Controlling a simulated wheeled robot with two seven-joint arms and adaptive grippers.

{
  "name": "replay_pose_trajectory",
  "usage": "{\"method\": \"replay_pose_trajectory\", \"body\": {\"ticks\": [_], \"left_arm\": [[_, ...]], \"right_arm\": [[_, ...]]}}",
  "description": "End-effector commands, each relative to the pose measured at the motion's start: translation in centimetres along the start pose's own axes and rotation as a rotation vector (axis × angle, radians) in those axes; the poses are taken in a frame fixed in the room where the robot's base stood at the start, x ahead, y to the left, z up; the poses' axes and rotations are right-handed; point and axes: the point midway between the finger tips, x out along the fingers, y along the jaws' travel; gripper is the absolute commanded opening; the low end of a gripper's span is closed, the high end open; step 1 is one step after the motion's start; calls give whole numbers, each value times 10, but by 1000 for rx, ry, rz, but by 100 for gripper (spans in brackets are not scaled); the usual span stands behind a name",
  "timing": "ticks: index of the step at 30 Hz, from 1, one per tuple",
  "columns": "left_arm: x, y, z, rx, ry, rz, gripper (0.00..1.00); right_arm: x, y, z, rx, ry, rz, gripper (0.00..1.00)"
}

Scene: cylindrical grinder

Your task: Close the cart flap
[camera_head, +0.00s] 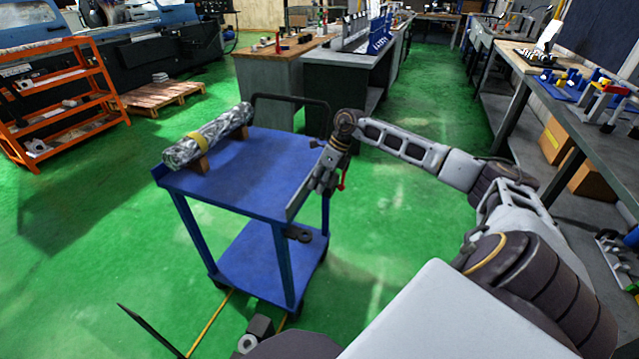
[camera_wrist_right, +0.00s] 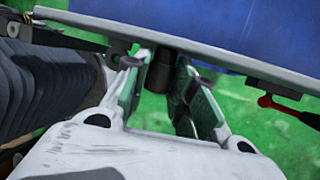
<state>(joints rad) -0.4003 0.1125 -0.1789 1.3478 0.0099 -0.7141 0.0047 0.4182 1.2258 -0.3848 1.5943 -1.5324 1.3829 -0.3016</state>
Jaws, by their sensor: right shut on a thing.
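The blue cart (camera_head: 262,160) stands in the middle of the head view. A narrow grey-blue strip along its right side, the cart flap (camera_head: 304,191), is partly hidden by my right gripper. My right gripper (camera_head: 321,184) is at this edge. In the right wrist view, my gripper's fingers (camera_wrist_right: 160,95) are on both sides of a dark round piece (camera_wrist_right: 161,72) under the flap's pale edge (camera_wrist_right: 225,60). They are shut on the flap there; the exact contact is hard to see. A red-tipped lever (camera_wrist_right: 285,107) is beside it.
A shiny wrapped roll (camera_head: 215,135) with a yellow band lies on the cart top. A dark push handle (camera_head: 290,98) rises behind. An orange rack (camera_head: 65,100) stands at left, and a long workbench (camera_head: 590,125) at right. Green floor (camera_head: 100,235) is open left of the cart.

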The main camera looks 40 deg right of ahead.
Motion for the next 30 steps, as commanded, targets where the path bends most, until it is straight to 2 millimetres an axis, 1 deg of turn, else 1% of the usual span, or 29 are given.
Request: {"method": "replay_pose_trajectory", "body": {"ticks": [11, 12, 17, 23, 27, 30], "left_arm": [[0, 1, 6, 0, -7, 1, 94], [0, 1, 7, 0, -10, 1, 94], [1, 2, 14, 0, -19, 3, 94], [1, 3, 16, 0, -22, 4, 94], [1, -1, 5, 1, -9, -1, 94], [1, 0, 6, 1, -9, 0, 94]], "right_arm": [[-1, -1, 1, 1, -2, -2, 2], [-1, -1, 1, 1, -2, -2, 27], [-1, 0, 1, 1, -1, -2, 47], [0, 0, 0, 1, 0, -1, 47], [-1, 0, 0, 1, 0, -1, 47], [-3, 0, 0, 1, 0, -1, 47]]}}
